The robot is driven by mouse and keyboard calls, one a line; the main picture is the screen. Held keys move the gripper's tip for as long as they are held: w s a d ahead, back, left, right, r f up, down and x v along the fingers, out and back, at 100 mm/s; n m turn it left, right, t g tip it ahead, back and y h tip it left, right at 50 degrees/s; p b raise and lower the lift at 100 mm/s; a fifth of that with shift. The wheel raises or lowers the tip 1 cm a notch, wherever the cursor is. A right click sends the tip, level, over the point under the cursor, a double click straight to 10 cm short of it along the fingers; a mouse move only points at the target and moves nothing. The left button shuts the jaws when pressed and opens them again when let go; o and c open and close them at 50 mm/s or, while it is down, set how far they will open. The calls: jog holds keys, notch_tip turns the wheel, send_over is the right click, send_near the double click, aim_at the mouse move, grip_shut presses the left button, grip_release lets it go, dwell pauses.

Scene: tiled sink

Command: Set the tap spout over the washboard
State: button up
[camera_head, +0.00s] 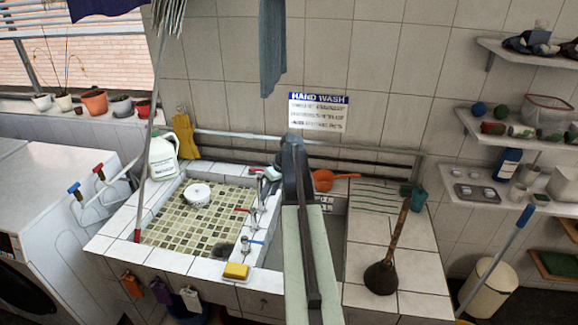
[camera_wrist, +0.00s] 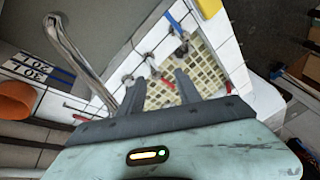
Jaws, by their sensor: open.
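The tap spout (camera_wrist: 78,58) is a curved chrome pipe in the wrist view, left of my gripper (camera_wrist: 160,82). My gripper's dark fingers stand apart with nothing between them, and the spout looks apart from them. In the head view my gripper (camera_head: 293,142) is seen from behind over the divider between the basins, and my arm hides the spout there. The washboard (camera_head: 377,196) appears to be the pale ridged slope at the right basin's back right. I cannot make it out in the wrist view.
The mosaic basin (camera_head: 196,218) on the left holds a white bowl (camera_head: 198,193). Taps with red and blue handles (camera_head: 250,241) line its right edge. An orange dipper (camera_head: 323,181), a plunger (camera_head: 381,277) and a yellow sponge (camera_head: 236,271) stand nearby. Cloth hangs above.

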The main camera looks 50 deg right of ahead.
jog(key=s+d+r+t+p, duration=0.1)
jog(key=s+d+r, duration=0.1)
jog(key=d, duration=0.4)
jog(key=s+d+r+p, duration=0.1)
jog(key=s+d+r, duration=0.15)
jog(key=d, duration=0.35)
jog(key=b+x, duration=0.7)
jog(key=x, duration=0.1)
jog(key=shift+w+a+f+b, duration=0.1)
jog(key=shift+w+a+b, duration=0.1)
jog(key=shift+w+b, duration=0.15)
grip_shut()
